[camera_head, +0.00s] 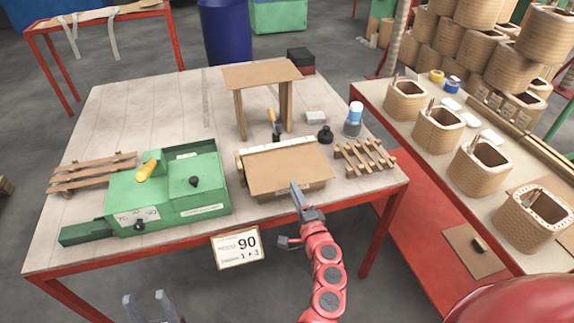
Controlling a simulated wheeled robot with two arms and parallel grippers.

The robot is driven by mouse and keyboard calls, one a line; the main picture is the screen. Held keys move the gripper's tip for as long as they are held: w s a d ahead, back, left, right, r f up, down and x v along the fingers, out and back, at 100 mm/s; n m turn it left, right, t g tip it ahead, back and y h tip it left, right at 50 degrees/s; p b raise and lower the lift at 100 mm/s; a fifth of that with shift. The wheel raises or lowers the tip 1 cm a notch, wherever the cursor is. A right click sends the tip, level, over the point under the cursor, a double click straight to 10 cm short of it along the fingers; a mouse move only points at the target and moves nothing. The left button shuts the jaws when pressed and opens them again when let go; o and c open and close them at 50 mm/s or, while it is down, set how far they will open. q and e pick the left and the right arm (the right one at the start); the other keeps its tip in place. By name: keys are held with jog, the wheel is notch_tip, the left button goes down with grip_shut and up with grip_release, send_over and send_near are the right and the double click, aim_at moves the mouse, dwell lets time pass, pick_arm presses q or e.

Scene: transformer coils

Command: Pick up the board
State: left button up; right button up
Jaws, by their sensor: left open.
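A flat brown board (285,168) lies on a low block near the table's front edge, right of the green machine. Another brown board (262,74) forms the top of a small wooden stand behind it. My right gripper (299,199) is at the front edge of the lower board, with its tip overlapping that edge in the picture. I cannot tell whether it touches the board or how far its fingers are apart. My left gripper (146,304) is open and empty, low at the bottom left, in front of the table.
The green machine (170,190) and a slatted wooden rack (92,172) fill the table's left side. Several coils line the right bench (415,145).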

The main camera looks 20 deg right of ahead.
jog(key=shift+w+a, duration=0.1)
jog(key=shift+w, duration=0.8)
grip_shut()
dwell(0.9)
